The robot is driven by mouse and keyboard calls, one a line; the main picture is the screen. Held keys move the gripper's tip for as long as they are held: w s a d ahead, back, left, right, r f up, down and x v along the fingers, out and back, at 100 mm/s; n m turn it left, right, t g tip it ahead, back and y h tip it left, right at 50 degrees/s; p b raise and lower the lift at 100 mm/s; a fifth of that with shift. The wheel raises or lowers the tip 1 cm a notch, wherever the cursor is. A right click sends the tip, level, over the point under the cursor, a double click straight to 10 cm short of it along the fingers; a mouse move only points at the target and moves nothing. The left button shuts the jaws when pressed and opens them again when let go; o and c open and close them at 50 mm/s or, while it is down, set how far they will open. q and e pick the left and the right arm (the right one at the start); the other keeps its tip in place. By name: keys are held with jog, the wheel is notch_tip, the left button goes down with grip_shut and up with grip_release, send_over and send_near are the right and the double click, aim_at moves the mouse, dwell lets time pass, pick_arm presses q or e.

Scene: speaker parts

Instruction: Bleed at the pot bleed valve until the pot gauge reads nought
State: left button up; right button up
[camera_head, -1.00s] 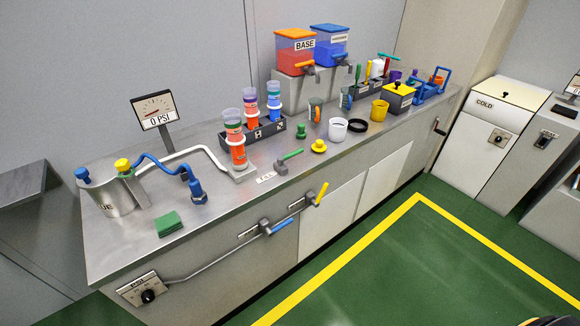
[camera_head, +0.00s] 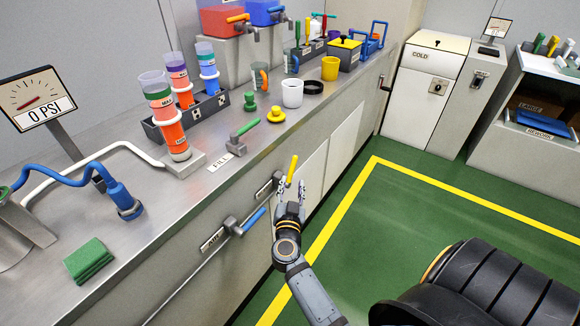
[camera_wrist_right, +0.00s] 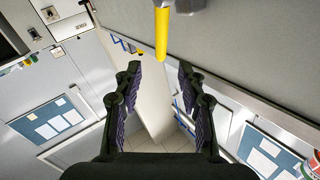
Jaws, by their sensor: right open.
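The pot gauge (camera_head: 40,98) stands at the left of the bench, and its display reads 0 PSI. Two lever valves sit on the bench front. One has a yellow handle (camera_head: 292,168), the other a blue handle (camera_head: 255,219); their small labels are hard to read, so I cannot tell which is the bleed valve. My right gripper (camera_head: 290,186) is open at the yellow handle. In the right wrist view the yellow handle (camera_wrist_right: 162,35) hangs just beyond the open fingertips, roughly midway between them. The pot (camera_head: 22,238) is cut off at the left edge. My left gripper is not in view.
A green cloth (camera_head: 89,259), a blue hose fitting (camera_head: 122,200) and a green FILL lever (camera_head: 244,128) are on the bench. The green floor right of the bench is clear up to the cold cabinet (camera_head: 433,85).

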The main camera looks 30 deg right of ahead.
aim_at(293, 167)
jog(key=b+x, duration=0.1)
jog(key=x, duration=0.8)
jog(key=shift+w, duration=0.2)
jog(key=shift+w+d, duration=0.3)
jog(key=shift+w, duration=0.05)
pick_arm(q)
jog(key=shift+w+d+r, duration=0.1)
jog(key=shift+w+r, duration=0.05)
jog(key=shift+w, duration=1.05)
pick_arm(e)
grip_shut()
